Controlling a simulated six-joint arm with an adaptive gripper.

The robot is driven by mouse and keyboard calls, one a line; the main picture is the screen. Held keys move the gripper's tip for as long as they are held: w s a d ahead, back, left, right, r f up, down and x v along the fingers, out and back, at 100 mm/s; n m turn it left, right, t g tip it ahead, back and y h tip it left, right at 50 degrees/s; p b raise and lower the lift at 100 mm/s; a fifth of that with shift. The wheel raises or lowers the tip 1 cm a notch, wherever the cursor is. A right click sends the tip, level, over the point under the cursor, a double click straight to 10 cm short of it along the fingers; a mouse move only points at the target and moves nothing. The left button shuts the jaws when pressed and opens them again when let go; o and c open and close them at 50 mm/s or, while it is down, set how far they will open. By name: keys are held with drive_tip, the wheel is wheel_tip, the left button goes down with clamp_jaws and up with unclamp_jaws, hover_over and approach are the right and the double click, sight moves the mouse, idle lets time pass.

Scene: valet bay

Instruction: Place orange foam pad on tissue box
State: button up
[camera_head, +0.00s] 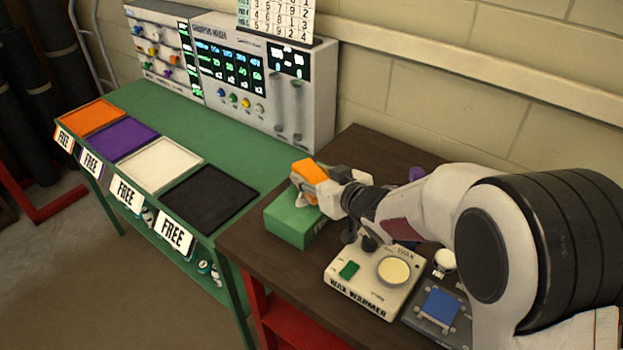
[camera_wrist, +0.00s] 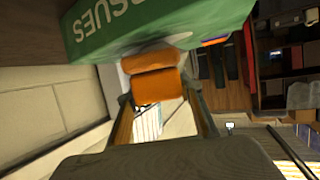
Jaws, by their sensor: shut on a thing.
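The orange foam pad (camera_head: 306,168) is held in my gripper (camera_head: 318,188), which is shut on it. In the wrist view the pad (camera_wrist: 157,86) sits between the two fingers of my gripper (camera_wrist: 160,103). The green tissue box (camera_head: 287,221) stands on the dark brown table. The pad is over the box's top in the head view; I cannot tell whether they touch. In the wrist view the box (camera_wrist: 120,30), with part of its lettering, lies just beyond the pad. My gripper hides part of the box top.
A wax warmer (camera_head: 372,279) stands close in front of the box, and a dark device with a blue square (camera_head: 438,308) is to its right. A green bench with orange, purple, white and black (camera_head: 210,198) squares is left. A control panel (camera_head: 265,85) stands behind.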

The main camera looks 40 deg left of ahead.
drive_tip(key=shift+f, duration=0.6)
drive_tip(key=shift+f, duration=0.1)
drive_tip(key=o, duration=1.1)
drive_tip(key=shift+s+d+r, duration=0.1)
drive_tip(key=shift+d+r, duration=0.2)
drive_tip(key=shift+d, duration=0.05)
drive_tip(key=v, duration=1.1)
drive_tip(key=shift+s+d, duration=0.1)
